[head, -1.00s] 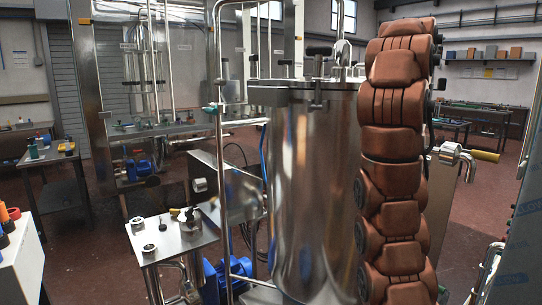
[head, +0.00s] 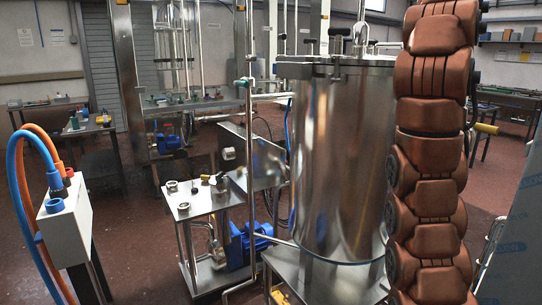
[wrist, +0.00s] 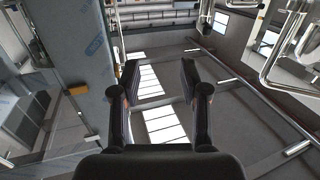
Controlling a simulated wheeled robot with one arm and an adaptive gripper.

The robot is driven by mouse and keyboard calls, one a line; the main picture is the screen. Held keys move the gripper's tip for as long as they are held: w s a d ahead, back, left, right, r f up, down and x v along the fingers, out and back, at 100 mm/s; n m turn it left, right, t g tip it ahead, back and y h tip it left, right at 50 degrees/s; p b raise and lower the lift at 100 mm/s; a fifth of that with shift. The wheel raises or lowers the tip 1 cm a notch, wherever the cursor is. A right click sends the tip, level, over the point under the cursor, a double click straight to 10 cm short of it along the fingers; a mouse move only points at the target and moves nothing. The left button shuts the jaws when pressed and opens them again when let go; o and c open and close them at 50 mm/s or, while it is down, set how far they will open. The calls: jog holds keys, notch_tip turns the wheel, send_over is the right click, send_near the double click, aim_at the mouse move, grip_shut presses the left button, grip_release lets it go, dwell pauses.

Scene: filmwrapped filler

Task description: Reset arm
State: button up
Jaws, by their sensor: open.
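My gripper (wrist: 160,82) shows in the wrist view with its two dark fingers spread apart and nothing between them. Beyond the fingers are the ceiling and bright windows. In the head view my brown segmented arm rises at the right side, and my gripper is outside that view. The arm overlaps the right edge of a large steel tank (head: 340,160).
A small steel table (head: 205,205) with fittings stands left of the tank, with a blue pump (head: 248,242) beside it. A white box (head: 66,228) with blue and orange hoses is at the left. A film-wrapped panel (wrist: 85,45) is close by. Open floor lies between the box and table.

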jog(key=w+a+f+n+g+y+p, duration=0.2)
jog(key=a+f+n+g+y, duration=0.3)
jog(key=f, duration=0.7)
jog(key=s+a+f+n+g+y, duration=0.1)
jog(key=s+a+f, duration=0.25)
jog(key=f, duration=0.25)
jog(key=s+a+f+g+y, duration=0.1)
jog(key=s+a+f, duration=0.1)
jog(key=s+f, duration=0.4)
jog(key=s+a+f+g+y, duration=0.1)
jog(key=s+a+f, duration=0.3)
jog(key=s+f, duration=0.5)
jog(key=s+a+f+n+g+y+p, duration=0.1)
jog(key=s+a+f+g, duration=0.3)
jog(key=s+f, duration=0.5)
jog(key=s+a+f+g+y+p, duration=0.1)
jog(key=s+a+f+g+y, duration=0.1)
jog(key=s+f, duration=0.8)
jog(key=s+a+g, duration=0.1)
jog(key=s+a, duration=0.1)
jog(key=s, duration=0.5)
jog(key=shift+s+n+y, duration=0.3)
jog(key=shift+s+n, duration=0.05)
jog(key=shift+n, duration=0.05)
jog(key=shift+a, duration=0.15)
